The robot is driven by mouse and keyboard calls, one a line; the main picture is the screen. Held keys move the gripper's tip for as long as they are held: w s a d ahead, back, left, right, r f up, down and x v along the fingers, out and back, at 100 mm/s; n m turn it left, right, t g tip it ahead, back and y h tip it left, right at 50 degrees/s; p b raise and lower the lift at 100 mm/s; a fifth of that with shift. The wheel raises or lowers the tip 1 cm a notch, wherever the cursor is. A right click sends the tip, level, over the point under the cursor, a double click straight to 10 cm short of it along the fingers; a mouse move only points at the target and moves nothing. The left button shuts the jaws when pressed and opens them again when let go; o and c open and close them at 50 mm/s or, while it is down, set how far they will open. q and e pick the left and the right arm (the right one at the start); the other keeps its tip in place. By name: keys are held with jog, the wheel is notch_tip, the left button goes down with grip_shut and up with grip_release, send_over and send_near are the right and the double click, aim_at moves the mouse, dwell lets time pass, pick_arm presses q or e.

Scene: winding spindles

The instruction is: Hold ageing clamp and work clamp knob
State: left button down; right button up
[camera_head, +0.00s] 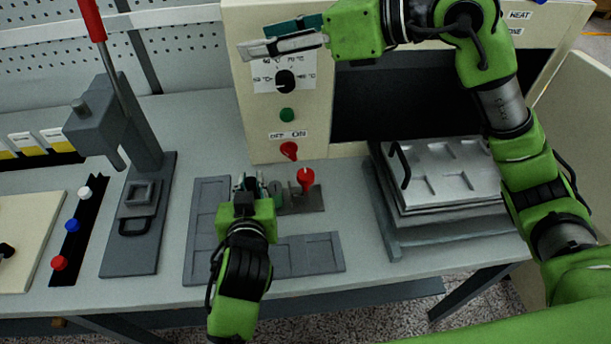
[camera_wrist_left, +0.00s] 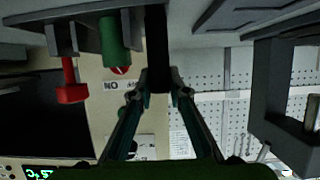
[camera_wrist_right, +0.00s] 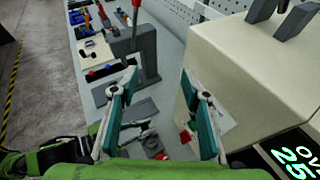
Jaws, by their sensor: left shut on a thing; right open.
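The ageing clamp (camera_head: 312,207) is a small dark plate on the bench, with a red knob (camera_head: 306,180) on its right and a green cylinder (camera_head: 275,188) beside it. In the left wrist view the red knob (camera_wrist_left: 71,93) and green cylinder (camera_wrist_left: 114,42) appear upside down at upper left. My left gripper (camera_head: 246,183) is at the clamp's left side. Its fingers close on a dark upright bar (camera_wrist_left: 157,35) that seems part of the clamp; the contact is dim. My right gripper (camera_head: 256,38) is open and empty, raised in front of the oven panel, well above the clamp.
The beige oven (camera_head: 245,120) stands behind, with a dial, green button and red switch. A metal tray (camera_head: 440,170) sits on a rack to the right. A grey lever press (camera_head: 135,225) stands at left. Grey flat trays (camera_head: 310,255) lie around the clamp.

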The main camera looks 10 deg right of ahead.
notch_tip(320, 180, down, 13)
jog(key=s+d+m+g+h, duration=0.1)
jog(key=s+d+g+h, duration=0.1)
jog(key=h, duration=0.3)
jog(key=m+g+h, duration=0.1)
jog(key=g+h, duration=0.1)
jog(key=h, duration=0.2)
send_near(306, 173)
notch_tip(306, 173, down, 2)
jog(key=shift+a+x, duration=0.15)
jog(key=shift+x, duration=1.5)
jog(key=shift+a+x, duration=0.15)
jog(key=shift+x, duration=1.5)
jog(key=shift+w+r, duration=0.1)
jog(key=shift+w, duration=0.05)
